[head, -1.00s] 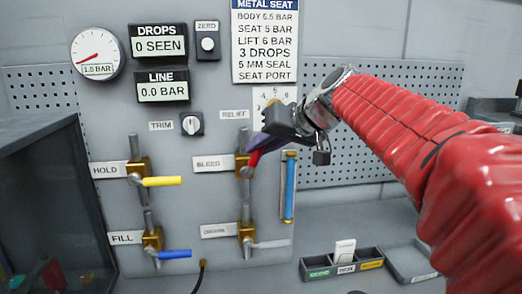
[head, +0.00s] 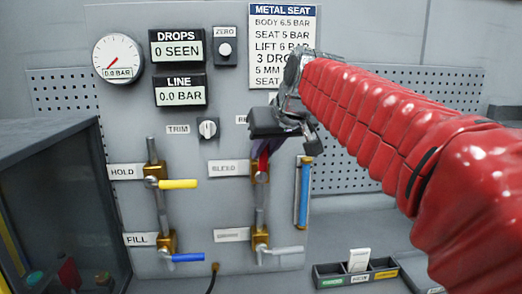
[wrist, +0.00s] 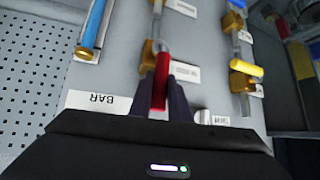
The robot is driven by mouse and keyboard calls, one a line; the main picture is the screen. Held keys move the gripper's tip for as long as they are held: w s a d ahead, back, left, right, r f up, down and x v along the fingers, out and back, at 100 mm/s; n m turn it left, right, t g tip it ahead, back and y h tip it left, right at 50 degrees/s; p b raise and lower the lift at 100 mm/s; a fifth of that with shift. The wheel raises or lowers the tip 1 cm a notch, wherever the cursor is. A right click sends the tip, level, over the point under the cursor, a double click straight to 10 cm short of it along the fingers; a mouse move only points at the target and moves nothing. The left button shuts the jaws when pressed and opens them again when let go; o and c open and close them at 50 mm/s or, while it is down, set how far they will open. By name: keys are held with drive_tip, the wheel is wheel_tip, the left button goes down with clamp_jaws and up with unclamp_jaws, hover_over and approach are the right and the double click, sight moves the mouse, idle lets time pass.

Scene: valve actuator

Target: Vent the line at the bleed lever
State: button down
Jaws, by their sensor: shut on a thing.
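The red bleed lever (head: 263,164) is on the brass valve beside the BLEED label (head: 228,168). It points upward, nearly in line with the pipe. My gripper (head: 261,153) reaches it from above and is shut on it. In the wrist view the red lever (wrist: 160,84) stands between my dark fingers (wrist: 161,97). My gripper body partly hides the lever in the head view. The round gauge (head: 118,58) reads 0.0 BAR. The LINE display (head: 179,92) reads 0.0 BAR and the DROPS display (head: 177,48) reads 0 SEEN.
Left are the yellow HOLD lever (head: 178,184) and blue FILL lever (head: 187,257), both sideways. A grey lever (head: 283,250) sits below the bleed valve. A blue tube (head: 304,190) stands close right. A compartment tray (head: 330,282) is on the bench.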

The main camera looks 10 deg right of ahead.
drive_tip(key=shift+f, duration=0.45)
drive_tip(key=c, duration=1.9)
unclamp_jaws()
drive_tip(key=shift+c, duration=0.2)
drive_tip(key=shift+o, duration=1.4)
drive_tip(key=shift+r, duration=0.25)
drive_tip(key=v, duration=1.3)
drive_tip(key=shift+s+d+r, duration=0.2)
drive_tip(key=shift+w, duration=0.1)
